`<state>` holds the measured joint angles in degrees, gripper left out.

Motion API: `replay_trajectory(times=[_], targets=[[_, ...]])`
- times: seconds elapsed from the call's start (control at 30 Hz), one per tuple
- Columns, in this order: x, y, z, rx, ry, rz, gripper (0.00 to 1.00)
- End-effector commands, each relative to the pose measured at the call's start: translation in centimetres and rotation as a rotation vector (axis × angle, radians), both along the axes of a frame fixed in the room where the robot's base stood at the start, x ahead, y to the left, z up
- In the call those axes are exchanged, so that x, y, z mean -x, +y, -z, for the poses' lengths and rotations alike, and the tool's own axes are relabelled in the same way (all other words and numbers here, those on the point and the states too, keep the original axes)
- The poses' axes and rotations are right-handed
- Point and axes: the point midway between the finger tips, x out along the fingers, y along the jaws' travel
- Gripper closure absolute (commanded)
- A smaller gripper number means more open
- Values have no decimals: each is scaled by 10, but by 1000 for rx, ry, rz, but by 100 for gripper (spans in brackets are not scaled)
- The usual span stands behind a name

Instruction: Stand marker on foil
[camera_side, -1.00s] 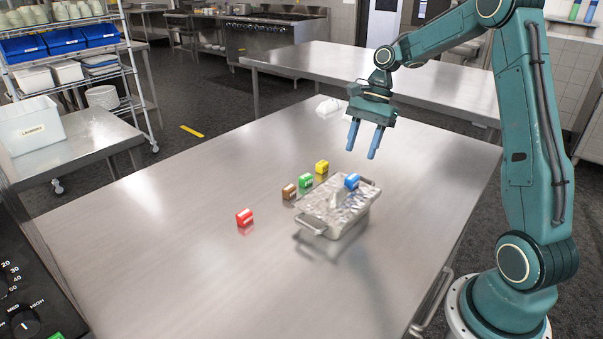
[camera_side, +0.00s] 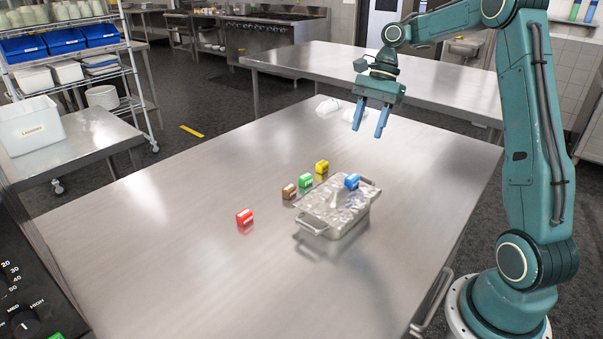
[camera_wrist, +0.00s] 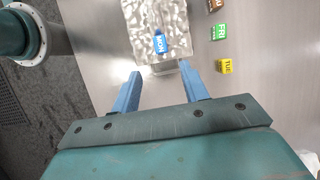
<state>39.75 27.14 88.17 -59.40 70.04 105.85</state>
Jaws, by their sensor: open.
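The foil (camera_side: 345,205) is a crinkled silver cover over a handled metal pan on the steel table. A blue marker (camera_side: 352,181) labelled MON rests on the foil near its back edge; it also shows in the wrist view (camera_wrist: 160,43). A yellow marker (camera_side: 322,167), a green marker (camera_side: 305,181), a brown marker (camera_side: 289,191) and a red marker (camera_side: 244,217) sit on the table left of the pan. My gripper (camera_side: 369,117) is open and empty, raised above the table behind the pan, apart from every marker.
White crumpled items (camera_side: 328,107) lie at the table's back edge. The table (camera_side: 150,265) is clear at the front and left. A second steel table (camera_side: 390,70) stands behind. A pan handle (camera_side: 311,229) sticks out at the front.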

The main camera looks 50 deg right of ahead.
Motion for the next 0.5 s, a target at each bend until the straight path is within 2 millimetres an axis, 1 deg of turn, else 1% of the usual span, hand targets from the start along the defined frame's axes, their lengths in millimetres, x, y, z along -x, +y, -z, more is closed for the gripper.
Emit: replay_trajectory(times=[0.33, 0.5], targets=[[0, 2, -1, 2, -5, -7, 56], [1, 16, -11, 19, -39, -57, 56]])
